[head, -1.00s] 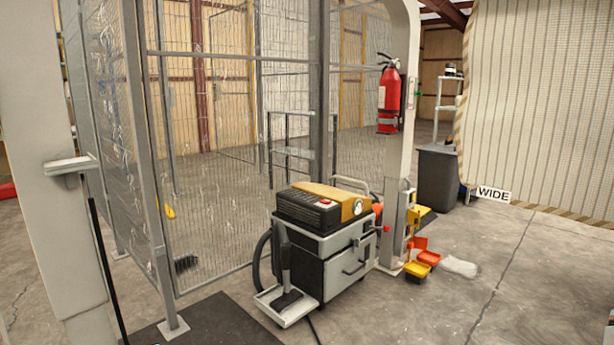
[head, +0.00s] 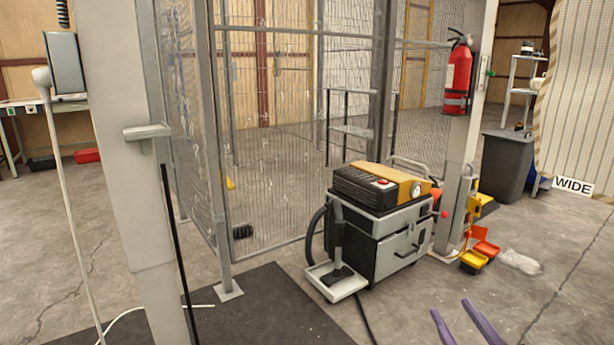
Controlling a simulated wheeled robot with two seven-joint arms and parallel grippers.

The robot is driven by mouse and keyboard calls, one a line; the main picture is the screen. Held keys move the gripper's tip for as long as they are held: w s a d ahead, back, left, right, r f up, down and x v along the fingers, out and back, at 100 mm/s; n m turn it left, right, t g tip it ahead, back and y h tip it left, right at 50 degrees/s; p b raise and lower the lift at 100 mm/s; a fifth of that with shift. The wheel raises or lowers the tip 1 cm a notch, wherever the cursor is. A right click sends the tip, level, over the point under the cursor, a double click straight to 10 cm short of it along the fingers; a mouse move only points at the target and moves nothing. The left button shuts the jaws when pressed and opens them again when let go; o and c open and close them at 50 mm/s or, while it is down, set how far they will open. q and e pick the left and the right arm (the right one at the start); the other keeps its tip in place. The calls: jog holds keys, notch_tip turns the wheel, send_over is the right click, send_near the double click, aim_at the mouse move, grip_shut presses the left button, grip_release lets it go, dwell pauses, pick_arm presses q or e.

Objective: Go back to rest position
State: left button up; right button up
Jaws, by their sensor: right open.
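My right gripper (head: 455,325) shows at the bottom edge of the head view, right of centre. Its two purple-grey fingers are apart with nothing between them, over bare concrete floor. The rest of that arm is out of the picture. My left gripper is not in view.
A black and yellow machine (head: 380,225) stands ahead in front of a wire mesh cage (head: 275,140). A grey post (head: 135,180) rises at the left. A fire extinguisher (head: 457,78) hangs on a pillar. A grey bin (head: 505,165) stands behind.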

jog(key=s+a+f+m+g+y, duration=0.15)
jog(key=s+a+f+g, duration=0.35)
jog(key=s+a+f, duration=0.6)
jog(key=s+a+f+g+y, duration=0.2)
jog(key=s+a+f+g, duration=0.45)
jog(key=s, duration=0.65)
pick_arm(q)
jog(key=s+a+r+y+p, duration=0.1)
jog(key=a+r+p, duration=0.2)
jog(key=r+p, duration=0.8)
jog(key=p, duration=0.8)
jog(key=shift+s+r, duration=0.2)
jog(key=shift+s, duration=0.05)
pick_arm(e)
notch_tip(320, 180, up, 9)
jog(key=d+t+h, duration=0.1)
jog(key=d+t, duration=0.1)
jog(key=shift+s+d, duration=0.25)
jog(key=shift+s, duration=0.1)
